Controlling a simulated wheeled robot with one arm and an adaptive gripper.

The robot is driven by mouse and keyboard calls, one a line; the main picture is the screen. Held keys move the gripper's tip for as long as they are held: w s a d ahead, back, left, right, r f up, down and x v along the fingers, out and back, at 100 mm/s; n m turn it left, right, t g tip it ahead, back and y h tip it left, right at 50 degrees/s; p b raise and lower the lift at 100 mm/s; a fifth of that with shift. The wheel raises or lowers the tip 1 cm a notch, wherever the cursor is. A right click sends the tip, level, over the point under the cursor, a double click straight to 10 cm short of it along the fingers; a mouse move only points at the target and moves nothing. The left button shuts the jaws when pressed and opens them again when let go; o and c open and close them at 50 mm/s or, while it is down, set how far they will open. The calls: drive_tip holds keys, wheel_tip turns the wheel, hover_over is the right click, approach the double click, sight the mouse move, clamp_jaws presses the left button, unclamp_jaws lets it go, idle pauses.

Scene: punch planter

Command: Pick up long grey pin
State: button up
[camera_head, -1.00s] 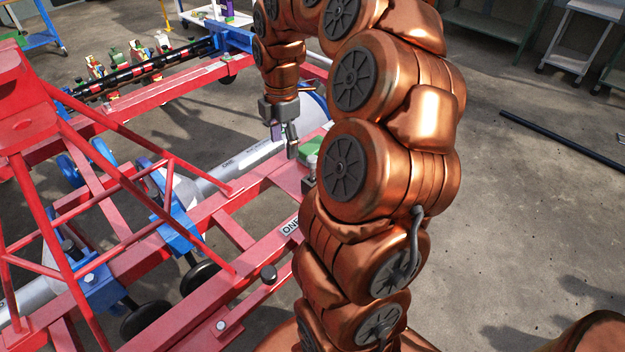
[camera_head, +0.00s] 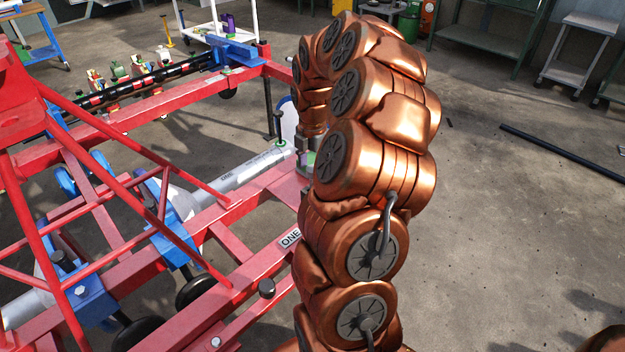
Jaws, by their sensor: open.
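My gripper (camera_head: 304,155) is mostly hidden behind my copper-coloured arm. Only a grey sliver of it shows beside the arm, over the right end of the red frame (camera_head: 268,190). Its jaws are open, but their tips cannot be made out. I cannot clearly make out the long grey pin. The part of the red frame just under and behind my gripper is covered by my arm.
Red diagonal bars (camera_head: 130,160) rise at the left. A blue bracket (camera_head: 170,240) and black wheels sit under the frame. A black bar (camera_head: 565,152) lies on the open floor at right.

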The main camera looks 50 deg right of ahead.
wheel_tip(320, 180, down, 2)
drive_tip(key=shift+f, duration=0.1)
drive_tip(key=shift+c, duration=0.2)
clamp_jaws()
idle(0.3)
